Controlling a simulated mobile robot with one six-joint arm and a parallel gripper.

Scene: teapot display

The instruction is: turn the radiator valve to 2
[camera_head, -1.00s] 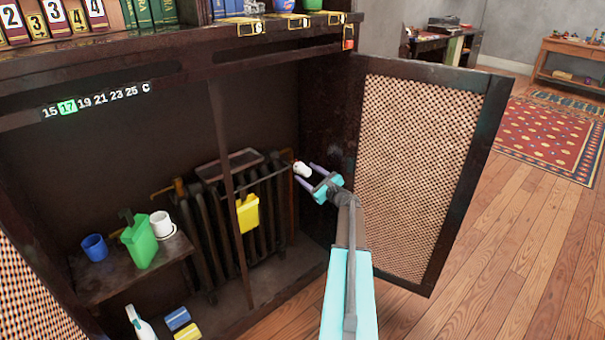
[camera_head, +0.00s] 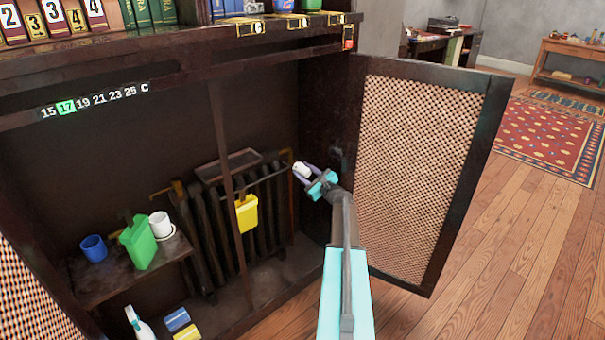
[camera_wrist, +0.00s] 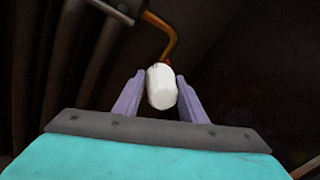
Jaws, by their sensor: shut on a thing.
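The white radiator valve knob (camera_head: 302,171) sits at the upper right end of the dark ribbed radiator (camera_head: 268,215) inside the cabinet. My gripper (camera_head: 308,174) reaches in from the lower right and is shut on the knob. In the wrist view the knob (camera_wrist: 161,88) is between my two purple fingers (camera_wrist: 160,95), with a copper pipe (camera_wrist: 170,40) behind it. No number on the knob can be read. A strip of numbers (camera_head: 95,100) on the cabinet's upper rail has 17 lit green.
A yellow container (camera_head: 246,213) hangs on the radiator's front, beside a dark upright post (camera_head: 228,180). The open lattice door (camera_head: 415,165) stands right of my arm. A shelf (camera_head: 110,287) at left holds a blue cup (camera_head: 94,248), a green bottle (camera_head: 138,243) and a white cup (camera_head: 160,225).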

